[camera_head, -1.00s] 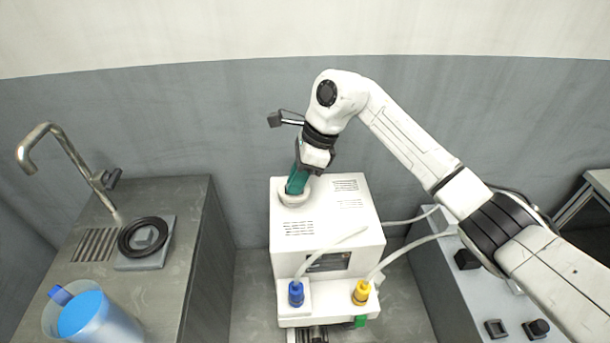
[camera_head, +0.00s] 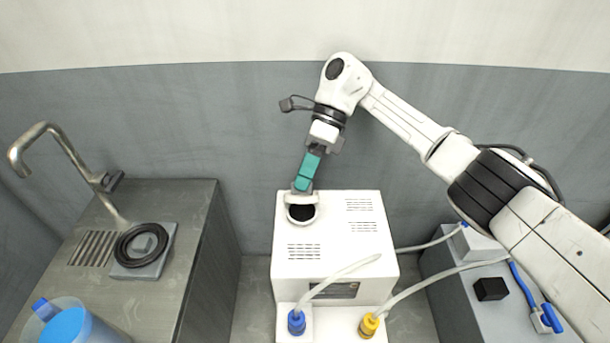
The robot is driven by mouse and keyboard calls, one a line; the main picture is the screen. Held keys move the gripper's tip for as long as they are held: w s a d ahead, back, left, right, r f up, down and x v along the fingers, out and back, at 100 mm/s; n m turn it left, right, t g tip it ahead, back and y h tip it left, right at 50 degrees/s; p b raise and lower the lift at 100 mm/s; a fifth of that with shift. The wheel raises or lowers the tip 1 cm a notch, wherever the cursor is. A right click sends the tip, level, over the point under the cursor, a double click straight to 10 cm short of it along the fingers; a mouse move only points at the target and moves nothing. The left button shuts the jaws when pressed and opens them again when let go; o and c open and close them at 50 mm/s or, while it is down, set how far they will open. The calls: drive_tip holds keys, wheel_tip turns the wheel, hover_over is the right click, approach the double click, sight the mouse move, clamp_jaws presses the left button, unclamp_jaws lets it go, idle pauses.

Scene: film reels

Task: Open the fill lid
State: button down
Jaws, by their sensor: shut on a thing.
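The white box-shaped machine (camera_head: 340,235) stands in the middle. On its top at the back left is a round fill opening with a pale rim (camera_head: 301,222); its dark inside shows. The pale fill lid (camera_head: 300,196) stands raised and tilted at the back edge of the opening. My gripper (camera_head: 303,185), with teal fingers, is above the back of the opening, shut on the lid. The finger ends and the exact grip on the lid are too small to make out clearly.
A blue connector (camera_head: 296,322) and a yellow connector (camera_head: 369,325) with pale hoses are on the machine's front. At left, a counter (camera_head: 150,305) bears a tap (camera_head: 72,150), a black ring (camera_head: 141,244) and a blue-filled jug (camera_head: 68,325). A grey bench (camera_head: 470,305) is at right.

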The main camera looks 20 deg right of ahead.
drive_tip(key=shift+w, duration=0.1)
idle(0.3)
drive_tip(key=c, duration=1.1)
unclamp_jaws()
drive_tip(key=shift+r, duration=0.35)
wheel_tip(320, 180, up, 2)
drive_tip(key=shift+r, duration=0.25)
drive_tip(key=s+r, duration=0.3)
drive_tip(key=s, duration=0.1)
drive_tip(key=s+r+b, duration=0.1)
drive_tip(key=s+r, duration=0.2)
drive_tip(key=s, duration=0.2)
drive_tip(key=s+r+b, duration=0.1)
drive_tip(key=s+r, duration=0.2)
drive_tip(key=s, duration=0.2)
drive_tip(key=shift+d+r, duration=0.35)
drive_tip(key=shift+d, duration=0.05)
